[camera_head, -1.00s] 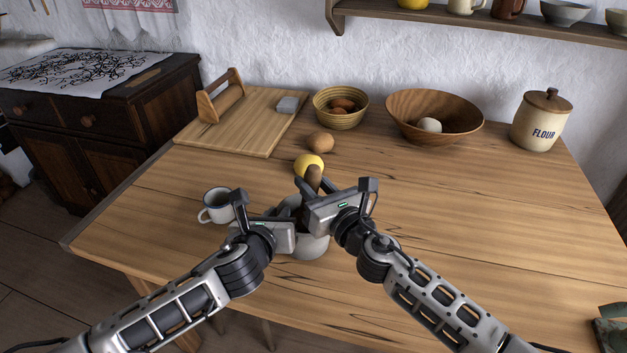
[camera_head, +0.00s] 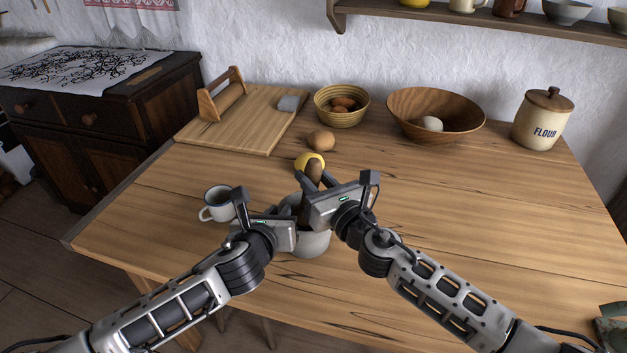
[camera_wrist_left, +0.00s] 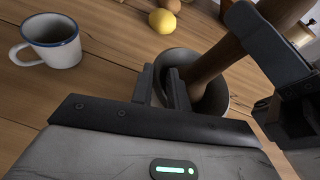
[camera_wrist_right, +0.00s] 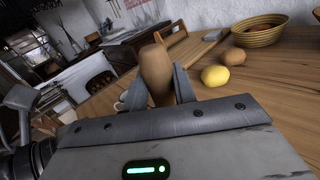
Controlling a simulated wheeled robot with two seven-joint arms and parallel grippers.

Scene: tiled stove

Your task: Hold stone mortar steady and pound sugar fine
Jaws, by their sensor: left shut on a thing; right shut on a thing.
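The grey stone mortar (camera_head: 312,244) stands on the table, partly hidden behind my grippers; its rim also shows in the left wrist view (camera_wrist_left: 222,98). My left gripper (camera_wrist_left: 172,88) is shut on the mortar's wall, one finger inside and one outside. A brown wooden pestle (camera_head: 313,180) stands in the mortar, slightly tilted, and shows in the left wrist view (camera_wrist_left: 218,62). My right gripper (camera_wrist_right: 160,88) is shut on the pestle's upper part, above the mortar. The sugar inside the mortar is hidden.
A white mug (camera_head: 218,204) stands left of the mortar. A lemon (camera_head: 306,161) and a brown egg-like thing (camera_head: 321,140) lie behind it. Further back are a cutting board (camera_head: 240,135), a basket (camera_head: 341,118), a wooden bowl (camera_head: 434,140) and a flour jar (camera_head: 542,120).

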